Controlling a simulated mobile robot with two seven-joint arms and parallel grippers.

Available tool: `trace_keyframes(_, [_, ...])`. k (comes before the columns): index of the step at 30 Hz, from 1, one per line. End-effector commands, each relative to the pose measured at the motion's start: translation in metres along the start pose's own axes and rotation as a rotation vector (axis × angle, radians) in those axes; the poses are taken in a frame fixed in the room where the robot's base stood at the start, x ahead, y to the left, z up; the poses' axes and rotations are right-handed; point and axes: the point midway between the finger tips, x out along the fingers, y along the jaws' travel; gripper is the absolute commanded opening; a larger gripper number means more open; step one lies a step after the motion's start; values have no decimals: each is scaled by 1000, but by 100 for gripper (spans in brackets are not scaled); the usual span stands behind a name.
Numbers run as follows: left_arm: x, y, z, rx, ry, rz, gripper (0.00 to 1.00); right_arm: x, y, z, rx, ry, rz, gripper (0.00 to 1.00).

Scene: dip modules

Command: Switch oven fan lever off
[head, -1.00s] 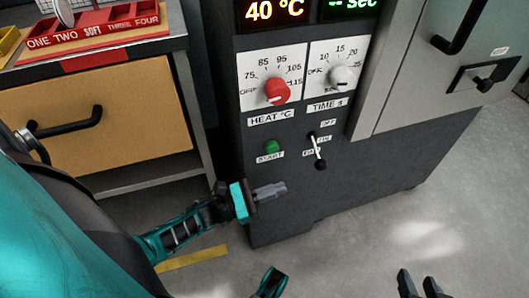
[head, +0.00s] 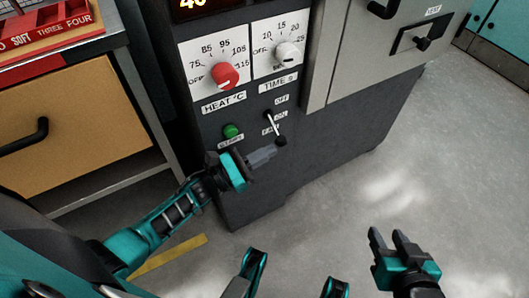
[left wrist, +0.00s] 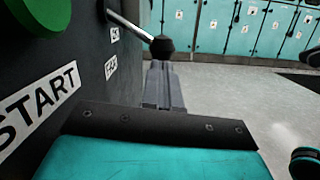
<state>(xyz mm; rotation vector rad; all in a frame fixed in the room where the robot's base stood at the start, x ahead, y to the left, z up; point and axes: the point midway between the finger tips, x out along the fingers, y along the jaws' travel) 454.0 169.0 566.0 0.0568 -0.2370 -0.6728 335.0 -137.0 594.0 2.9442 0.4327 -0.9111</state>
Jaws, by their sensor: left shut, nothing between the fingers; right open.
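The fan lever (head: 273,127) is a thin metal rod with a black knob on the oven's dark front panel. It points down and slightly right, toward the panel's lower part, with small OFF and ON labels beside its upper end. My left gripper (head: 274,151) is shut and empty, its fingertips just below and left of the knob. In the left wrist view the knob (left wrist: 162,46) is just beyond the shut fingers (left wrist: 162,85); I cannot tell whether they touch. My right gripper (head: 388,236) is open and empty, low at the right, away from the oven.
The green START button (head: 231,131) is left of the lever. The red heat knob (head: 225,75) and white time knob (head: 286,54) are above. A wooden-fronted drawer cabinet (head: 80,125) stands at the left. The floor (head: 350,205) before the oven is clear.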

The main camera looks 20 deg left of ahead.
Motion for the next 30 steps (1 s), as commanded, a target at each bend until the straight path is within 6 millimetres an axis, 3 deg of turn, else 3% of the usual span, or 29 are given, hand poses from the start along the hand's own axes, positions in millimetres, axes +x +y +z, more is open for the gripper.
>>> trace_keyframes(20, [2,-6,9,-113,0,24,0,-4,0,-8,-2,11,1,43])
trace_keyframes(30, [5,-13,26,-286,-2,59,0,-11,2,-15,-4,8,8,43])
